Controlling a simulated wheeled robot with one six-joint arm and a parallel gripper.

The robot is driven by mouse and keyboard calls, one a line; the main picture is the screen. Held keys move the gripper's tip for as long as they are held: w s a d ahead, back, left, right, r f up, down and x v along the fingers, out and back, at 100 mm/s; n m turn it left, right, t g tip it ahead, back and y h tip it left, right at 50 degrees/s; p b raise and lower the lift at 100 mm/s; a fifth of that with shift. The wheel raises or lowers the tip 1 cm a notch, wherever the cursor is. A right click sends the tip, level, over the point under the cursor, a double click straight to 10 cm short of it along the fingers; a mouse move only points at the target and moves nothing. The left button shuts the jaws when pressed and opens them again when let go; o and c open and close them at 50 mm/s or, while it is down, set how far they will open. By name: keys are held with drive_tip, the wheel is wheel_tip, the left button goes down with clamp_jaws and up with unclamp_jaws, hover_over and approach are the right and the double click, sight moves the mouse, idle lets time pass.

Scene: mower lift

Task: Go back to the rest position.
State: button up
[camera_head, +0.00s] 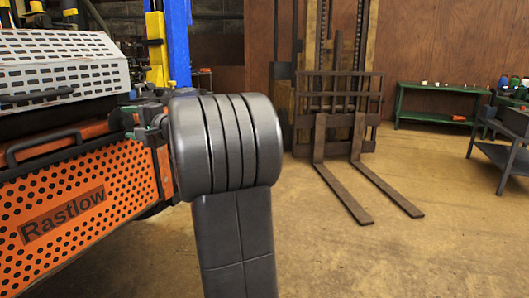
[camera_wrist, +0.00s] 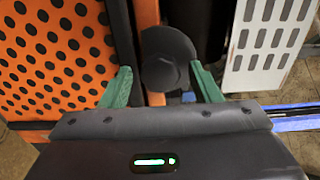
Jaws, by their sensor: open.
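My gripper (camera_wrist: 162,80) shows in the wrist view with its two green fingers spread apart. A dark round knob (camera_wrist: 167,55) lies just ahead, between the fingertips in the picture; I cannot tell whether they touch it. The orange mower (camera_head: 75,205), marked "Rastlow", fills the left of the head view. Its perforated orange panel (camera_wrist: 50,50) is left in the wrist view, and its white slotted cover (camera_wrist: 268,40) is at the right. In the head view my arm stands in the middle and my gripper is at the mower's corner, largely hidden.
A forklift (camera_head: 328,95) with two low forks stands behind, right of my arm. A green table (camera_head: 440,88) is at the back wall, and a grey workbench (camera_head: 500,152) at the right edge. A blue lift post (camera_head: 178,40) rises behind the mower. The floor at front right is clear.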

drive_tip(key=shift+d, duration=0.1)
drive_tip(key=v, duration=1.4)
drive_tip(key=x, duration=1.4)
drive_tip(key=shift+a, duration=0.25)
drive_tip(key=shift+d+r+m+p, duration=0.25)
drive_tip(key=shift+m+p, duration=0.35)
drive_tip(key=shift+p, duration=0.6)
drive_tip(key=m+p, duration=0.3)
drive_tip(key=p, duration=0.2)
drive_tip(key=shift+f+m, duration=0.1)
drive_tip(key=shift+m, duration=0.2)
drive_tip(key=m+p, duration=0.4)
drive_tip(key=p, duration=0.3)
drive_tip(key=shift+m, duration=0.4)
drive_tip(key=m+p, duration=0.3)
drive_tip(key=p, duration=0.4)
drive_tip(key=shift+s+m, duration=0.1)
drive_tip(key=shift+m, duration=0.3)
drive_tip(key=m+p, duration=0.3)
drive_tip(key=p, duration=0.3)
drive_tip(key=shift+m+p, duration=0.3)
drive_tip(key=shift+p, duration=0.05)
drive_tip(key=shift+f+m+p, duration=0.2)
drive_tip(key=shift+m+p, duration=0.2)
drive_tip(key=shift+p, duration=0.25)
